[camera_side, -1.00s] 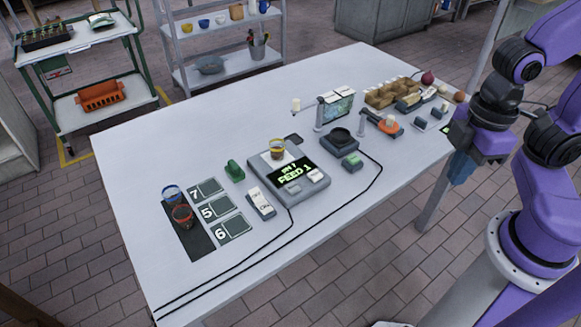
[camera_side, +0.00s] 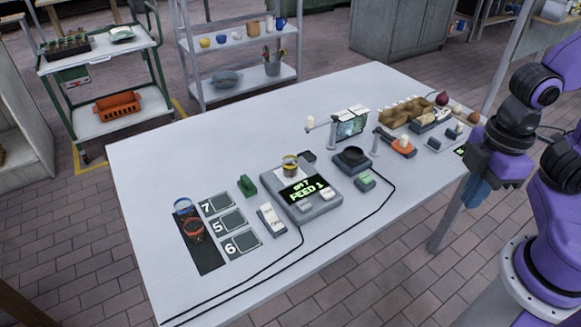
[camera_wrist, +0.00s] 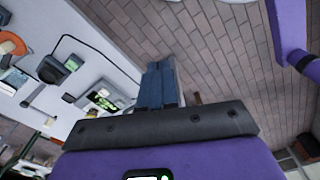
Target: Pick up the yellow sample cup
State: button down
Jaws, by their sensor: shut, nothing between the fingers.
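A small clear cup with a yellow band (camera_side: 290,163) stands upright on the pan of a grey scale (camera_side: 318,205), whose green display reads "FEED 1". A blue-rimmed cup (camera_side: 183,207) and a red-rimmed cup (camera_side: 194,230) stand on a dark mat at the table's left. My gripper (camera_side: 473,198) is beyond the table's right edge, well away from the cups. In the wrist view its blue fingers (camera_wrist: 160,85) are together and empty, with brick floor behind them. I cannot make out the yellow cup in the wrist view.
Slots marked 7, 5 and 6 (camera_side: 230,220) lie beside the dark mat. A green block (camera_side: 247,185), a white switch box (camera_side: 271,219), a stand with a small screen (camera_side: 352,127) and a cardboard tray (camera_side: 405,112) are on the table. Black cables cross its front. The table's back left is clear.

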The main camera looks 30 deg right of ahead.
jog(key=c, duration=0.8)
grip_release()
jog(key=w+a+r, duration=0.2)
jog(key=w+a, duration=0.4)
jog(key=w, duration=0.3)
jog(key=n, duration=0.3)
send_over(290, 163)
jog(key=s+a, duration=0.1)
jog(key=s, duration=0.1)
notch_tip(290, 163, down, 17)
jog(key=shift+f, duration=0.1)
jog(key=shift+w+d+f, duration=0.1)
jog(key=shift+f, duration=1.25)
jog(key=shift+w+d+f, duration=0.1)
jog(key=shift+f, duration=1.25)
